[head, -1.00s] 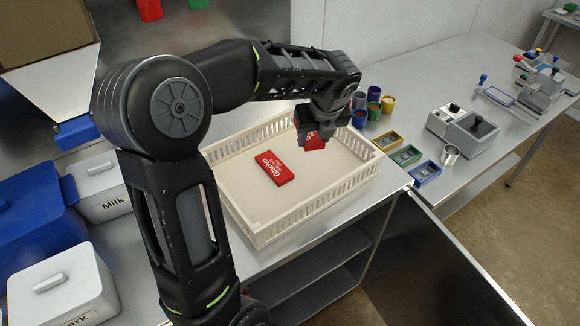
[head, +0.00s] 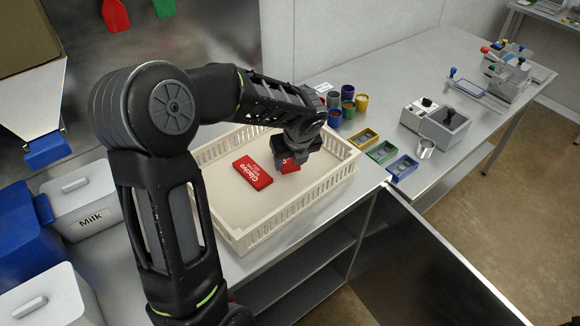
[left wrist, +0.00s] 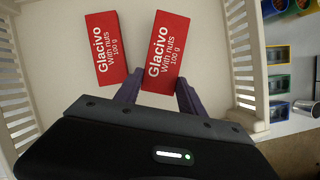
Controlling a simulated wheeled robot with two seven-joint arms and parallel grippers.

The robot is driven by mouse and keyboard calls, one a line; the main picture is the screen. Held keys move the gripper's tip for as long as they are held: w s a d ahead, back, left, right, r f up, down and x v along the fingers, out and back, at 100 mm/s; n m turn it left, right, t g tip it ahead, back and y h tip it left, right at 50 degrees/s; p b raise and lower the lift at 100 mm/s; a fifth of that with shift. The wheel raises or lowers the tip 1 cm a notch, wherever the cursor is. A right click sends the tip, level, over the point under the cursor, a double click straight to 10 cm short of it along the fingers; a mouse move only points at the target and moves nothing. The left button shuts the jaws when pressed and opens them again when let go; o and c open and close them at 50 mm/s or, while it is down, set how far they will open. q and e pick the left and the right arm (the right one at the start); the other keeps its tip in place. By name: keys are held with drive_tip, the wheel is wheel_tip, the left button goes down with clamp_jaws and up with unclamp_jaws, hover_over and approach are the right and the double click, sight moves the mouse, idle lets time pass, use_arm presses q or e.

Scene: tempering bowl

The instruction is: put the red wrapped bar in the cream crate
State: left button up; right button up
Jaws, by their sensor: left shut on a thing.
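The cream crate (head: 268,232) stands on the steel counter. One red wrapped bar (head: 252,172), labelled Glacivo, lies flat on the crate's floor; it also shows in the left wrist view (left wrist: 105,48). My left gripper (head: 291,158) is over the inside of the crate, shut on a second red bar (head: 290,166) of the same kind. In the left wrist view this held bar (left wrist: 167,50) sits between my two fingers, beside the lying bar with a small gap. I cannot tell whether the held bar touches the crate floor. My right gripper is not in view.
White tubs with lids, one marked Milk (head: 88,207), stand left of the crate. Several coloured cups (head: 348,108) and small trays (head: 381,152) are behind and right of it. The crate's right and front floor (head: 265,215) is bare.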

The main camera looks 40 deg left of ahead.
use_arm(q)
drive_tip(key=shift+f, duration=1.3)
drive_tip(key=o, duration=1.2)
drive_tip(key=shift+f, duration=0.1)
drive_tip(key=shift+c, duration=0.2)
drive_tip(key=v, duration=1.2)
drive_tip(key=shift+a, duration=0.1)
